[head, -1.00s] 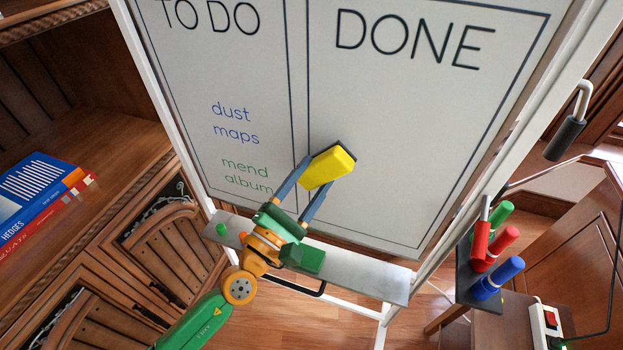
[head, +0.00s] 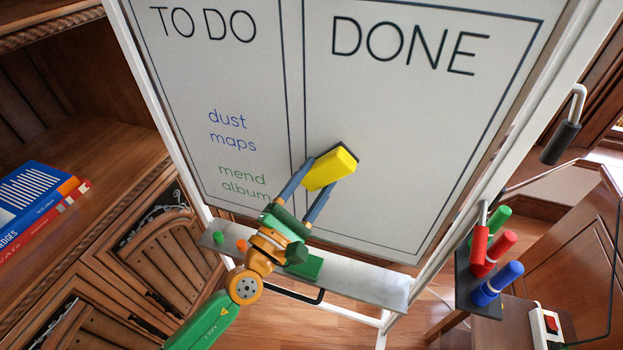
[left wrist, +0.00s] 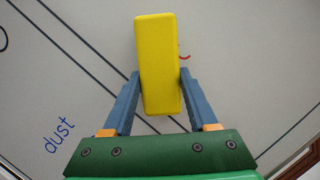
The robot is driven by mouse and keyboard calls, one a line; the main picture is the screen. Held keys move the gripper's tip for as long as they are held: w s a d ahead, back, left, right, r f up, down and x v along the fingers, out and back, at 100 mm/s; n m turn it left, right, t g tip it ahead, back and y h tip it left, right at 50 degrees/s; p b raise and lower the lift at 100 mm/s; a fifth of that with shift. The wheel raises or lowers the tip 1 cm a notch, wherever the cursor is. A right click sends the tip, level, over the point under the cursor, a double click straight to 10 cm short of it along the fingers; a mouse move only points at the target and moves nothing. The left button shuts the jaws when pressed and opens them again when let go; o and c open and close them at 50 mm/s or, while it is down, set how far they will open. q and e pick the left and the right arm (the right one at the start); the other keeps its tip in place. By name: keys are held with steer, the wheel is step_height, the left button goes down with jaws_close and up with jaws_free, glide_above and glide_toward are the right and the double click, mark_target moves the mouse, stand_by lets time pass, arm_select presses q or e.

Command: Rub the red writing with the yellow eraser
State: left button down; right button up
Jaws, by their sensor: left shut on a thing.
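My left gripper (head: 321,175) is shut on the yellow eraser (head: 330,169), with one finger on each side of it. The eraser has a dark backing towards the whiteboard (head: 420,140) and sits in front of the DONE column, close to its left border. I cannot tell whether it touches the board. In the left wrist view the eraser (left wrist: 158,65) stands upright between the fingers. A small curved bit of red writing (left wrist: 185,54) shows just right of it; any other red is hidden behind the eraser. My right gripper is not in view.
Blue "dust maps" (head: 230,130) and green "mend album" (head: 243,181) stand in the TO DO column. Below the board is a ledge (head: 360,287) with a green block (head: 304,267). A marker holder (head: 464,285) is at right, bookshelves at left. The DONE column's right side is clear.

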arm_select(q)
steer(key=shift+d+b, duration=0.1)
steer(key=shift+b, duration=0.25)
steer(key=shift+w+a+r, duration=0.1)
steer(key=shift+a, duration=0.25)
stand_by(0.3)
steer(key=s, duration=0.1)
steer(key=s+a, duration=0.1)
steer(key=s, duration=0.1)
steer(key=s+p, duration=0.1)
steer(key=s, duration=0.1)
steer(key=shift+s+a, duration=0.25)
steer(key=shift+a, duration=0.1)
